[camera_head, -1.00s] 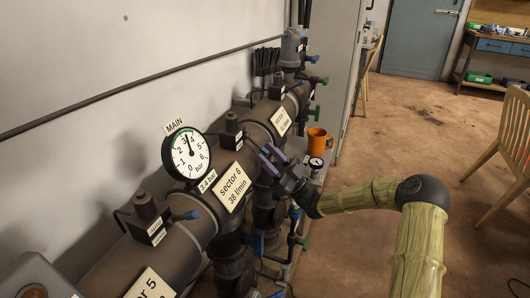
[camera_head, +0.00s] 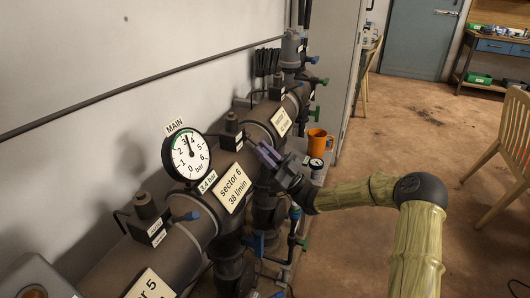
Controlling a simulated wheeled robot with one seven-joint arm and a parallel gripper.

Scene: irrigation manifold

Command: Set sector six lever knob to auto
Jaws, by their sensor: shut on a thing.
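The Sector 6 label (camera_head: 231,187) is on the dark manifold pipe, reading 38 l/min. Above and behind it stands a small black valve box (camera_head: 232,131) with a white tag too small to read. My gripper (camera_head: 268,155), with purplish fingers, is at the pipe just right of this box. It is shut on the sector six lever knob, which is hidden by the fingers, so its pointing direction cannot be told.
The MAIN gauge (camera_head: 187,155) stands left of the Sector 6 label. An orange mug (camera_head: 317,142) and a small round jar or gauge (camera_head: 316,165) sit right of the pipe. Blue and green handled valves hang below. Open floor (camera_head: 410,120) lies to the right.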

